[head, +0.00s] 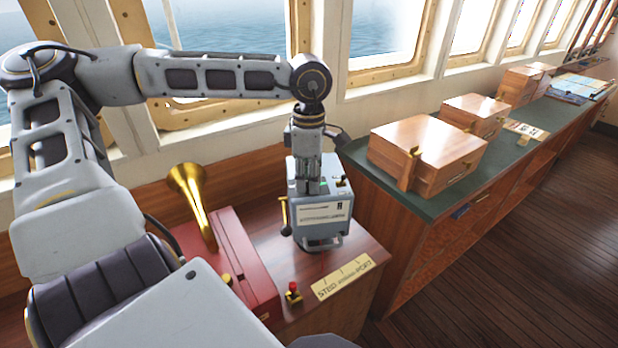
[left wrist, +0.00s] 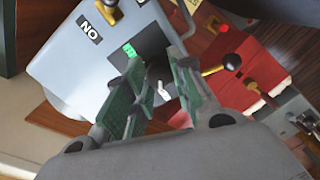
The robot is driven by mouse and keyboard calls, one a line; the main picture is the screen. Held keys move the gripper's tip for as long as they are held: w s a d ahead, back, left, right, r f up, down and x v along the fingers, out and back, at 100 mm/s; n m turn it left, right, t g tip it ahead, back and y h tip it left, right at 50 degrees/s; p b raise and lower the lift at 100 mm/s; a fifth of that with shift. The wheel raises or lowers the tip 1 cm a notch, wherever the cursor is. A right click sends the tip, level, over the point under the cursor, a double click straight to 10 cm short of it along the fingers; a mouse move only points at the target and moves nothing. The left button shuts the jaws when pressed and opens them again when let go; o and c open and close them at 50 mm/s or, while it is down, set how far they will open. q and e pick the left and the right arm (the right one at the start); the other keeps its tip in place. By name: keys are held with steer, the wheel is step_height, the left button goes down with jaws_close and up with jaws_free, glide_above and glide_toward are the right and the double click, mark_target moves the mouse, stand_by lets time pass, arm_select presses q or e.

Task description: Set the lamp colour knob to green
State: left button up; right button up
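The signal lamp is a grey box (head: 322,212) on the wooden console below the window, with a white label on its front. In the left wrist view its grey casing (left wrist: 78,62) carries an ON label and a small green mark (left wrist: 129,49) beside a dark patch. A small white pointer (left wrist: 162,92), possibly the colour knob, shows between the fingers. My left gripper (head: 308,178) points down at the lamp's top; in the left wrist view its two green-padded fingers (left wrist: 157,84) are apart, around the pointer. Contact cannot be told. My right gripper is not in view.
A red box (head: 232,262) with a brass horn (head: 194,203) stands close left of the lamp. A red-topped button (head: 292,292) and a lettered brass plate (head: 343,278) lie in front. A green-topped counter (head: 425,195) with wooden boxes (head: 427,150) runs to the right.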

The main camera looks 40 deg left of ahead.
arm_select(q)
steer(key=shift+c, duration=1.5)
steer(key=shift+m+b, duration=0.35)
steer(key=shift+m, duration=0.45)
steer(key=shift+m+b, duration=0.3)
steer(key=shift+m, duration=1.7)
steer(key=m, duration=0.3)
steer(key=shift+m+b, duration=0.3)
steer(key=shift+b, duration=0.1)
steer(key=shift+m, duration=1.1)
steer(key=m, duration=0.9)
steer(key=shift+m, duration=1.8)
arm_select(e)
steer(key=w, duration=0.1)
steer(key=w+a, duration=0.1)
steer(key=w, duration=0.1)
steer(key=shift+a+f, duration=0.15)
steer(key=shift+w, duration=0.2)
